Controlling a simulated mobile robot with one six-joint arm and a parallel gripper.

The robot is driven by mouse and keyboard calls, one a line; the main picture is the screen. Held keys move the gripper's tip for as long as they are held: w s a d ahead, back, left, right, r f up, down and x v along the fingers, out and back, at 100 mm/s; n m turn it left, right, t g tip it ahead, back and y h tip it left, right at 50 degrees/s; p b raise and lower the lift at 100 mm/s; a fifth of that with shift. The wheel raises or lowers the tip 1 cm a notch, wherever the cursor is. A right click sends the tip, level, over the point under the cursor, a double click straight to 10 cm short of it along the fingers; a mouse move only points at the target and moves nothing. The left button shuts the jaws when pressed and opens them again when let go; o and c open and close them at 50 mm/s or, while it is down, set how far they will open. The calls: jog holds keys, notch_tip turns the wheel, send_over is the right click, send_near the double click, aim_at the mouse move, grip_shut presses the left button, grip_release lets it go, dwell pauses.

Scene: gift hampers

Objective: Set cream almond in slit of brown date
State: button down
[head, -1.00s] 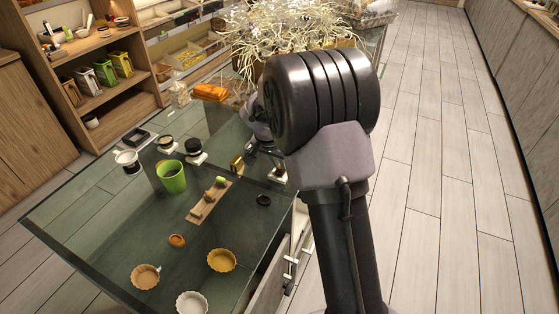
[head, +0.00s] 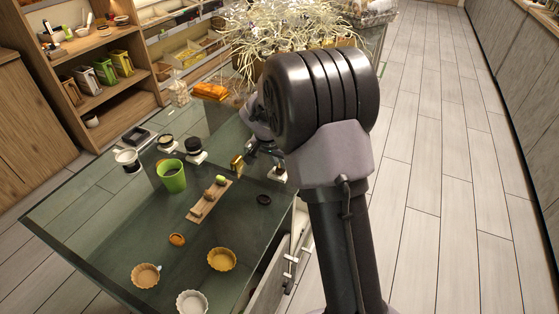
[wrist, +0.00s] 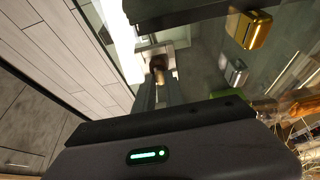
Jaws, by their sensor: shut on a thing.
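My gripper (head: 264,157) is low over the dark glass counter, near a small white stand (head: 278,174), partly hidden by my arm in the head view. In the wrist view its two narrow fingers (wrist: 158,84) are close together. A small brownish thing (wrist: 158,65) shows at their tips, over the white stand. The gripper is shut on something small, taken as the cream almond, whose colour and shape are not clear. A wooden board (head: 191,217) to the left bears small brown pieces (head: 208,195) and a green one (head: 220,179). Which brown piece is the slit date cannot be told.
A dark ring (head: 264,199) and fluted cups (head: 222,259) lie nearer. The counter around the board is mostly clear.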

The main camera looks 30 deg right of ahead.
jog(key=c, duration=1.3)
grip_release()
jog(key=shift+c, duration=0.2)
jog(key=shift+r, duration=0.1)
jog(key=p+v, duration=0.6)
jog(key=v, duration=1.1)
jog(key=shift+p, duration=0.35)
jog(key=shift+r, duration=0.1)
